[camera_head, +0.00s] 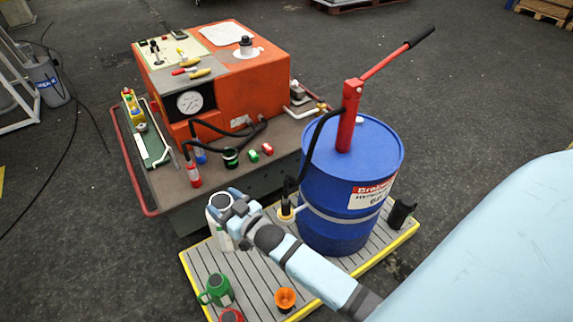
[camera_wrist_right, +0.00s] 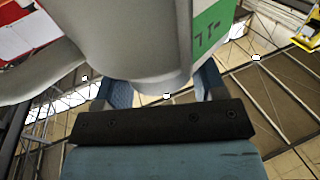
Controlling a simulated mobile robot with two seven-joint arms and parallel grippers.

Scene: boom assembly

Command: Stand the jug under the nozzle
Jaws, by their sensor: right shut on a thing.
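A pale jug (camera_head: 223,240) with a green label (camera_wrist_right: 212,28) is held by my right gripper (camera_head: 222,205). It hangs at the left edge of the slatted pallet, partly hidden by the gripper. In the right wrist view the jug's pale wall (camera_wrist_right: 140,45) fills the space between the fingers. My right gripper is shut on it. The black hose from the red hand pump (camera_head: 350,110) ends in a dark nozzle (camera_head: 287,193) beside the blue drum (camera_head: 340,235), to the right of my gripper. A cream-yellow ring shows at its lower end. My left gripper is not in view.
The slatted pallet (camera_head: 255,272) with yellow edges carries the drum, a green can (camera_head: 217,290), a red can (camera_head: 231,315), an orange funnel (camera_head: 285,298) and a black cup (camera_head: 401,213). An orange power unit (camera_head: 235,85) stands behind on a bench.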

